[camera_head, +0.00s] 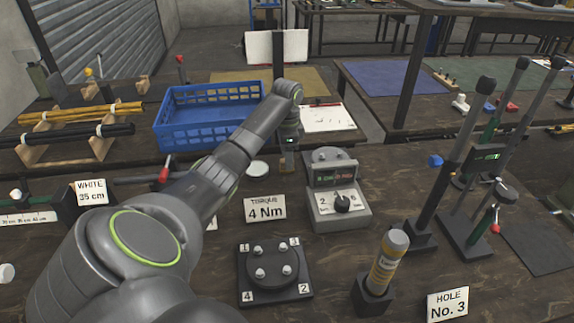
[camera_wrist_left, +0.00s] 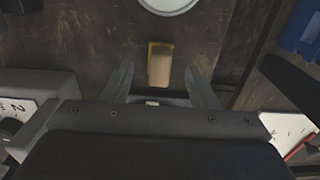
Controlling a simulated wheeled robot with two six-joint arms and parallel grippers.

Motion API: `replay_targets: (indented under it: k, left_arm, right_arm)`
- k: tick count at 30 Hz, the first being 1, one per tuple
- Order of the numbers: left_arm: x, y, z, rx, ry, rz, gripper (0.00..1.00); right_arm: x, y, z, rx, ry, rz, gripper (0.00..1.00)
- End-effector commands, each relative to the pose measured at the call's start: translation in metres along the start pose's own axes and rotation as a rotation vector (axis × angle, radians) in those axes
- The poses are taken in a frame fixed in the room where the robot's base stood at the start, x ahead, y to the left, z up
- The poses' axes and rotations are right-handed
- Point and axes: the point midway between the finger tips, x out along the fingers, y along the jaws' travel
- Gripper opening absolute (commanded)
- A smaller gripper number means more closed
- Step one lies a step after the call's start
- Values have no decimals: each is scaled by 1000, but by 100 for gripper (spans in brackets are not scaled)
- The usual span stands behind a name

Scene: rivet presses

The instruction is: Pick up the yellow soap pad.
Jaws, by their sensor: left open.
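The yellow soap pad (camera_wrist_left: 159,62) is a small tan-yellow block lying on the dark wooden bench in the left wrist view. My left gripper (camera_wrist_left: 158,78) is open, with one finger on each side of the pad's line and a gap to each. I cannot tell how far above the pad the fingers are. In the head view my left gripper (camera_head: 289,152) points down at the bench behind the torque sign, and it mostly hides the pad there. My right gripper is not in view.
A round white-topped dish (camera_head: 257,168) stands close to the left gripper. A grey device with a dial (camera_head: 337,196) is just right of it. A blue crate (camera_head: 185,131) and a white sheet (camera_head: 328,118) lie behind. The torque sign (camera_head: 265,208) stands in front.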

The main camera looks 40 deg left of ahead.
Motion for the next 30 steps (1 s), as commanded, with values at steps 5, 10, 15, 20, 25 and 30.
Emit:
replay_targets:
  k: [5,10,15,20,25,30]
  left_arm:
    - [22,1,0,0,0,2,53]
    - [25,1,0,1,0,-1,53]
    - [25,1,0,1,0,0,45]
    - [25,1,0,1,0,0,24]
    - [24,1,0,1,0,-1,5]
    - [24,1,0,1,0,-1,4]
  right_arm:
    - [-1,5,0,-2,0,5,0]
    - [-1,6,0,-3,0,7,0]
    - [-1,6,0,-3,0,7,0]
    - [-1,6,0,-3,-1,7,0]
    - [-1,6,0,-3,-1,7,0]
    - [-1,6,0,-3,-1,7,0]
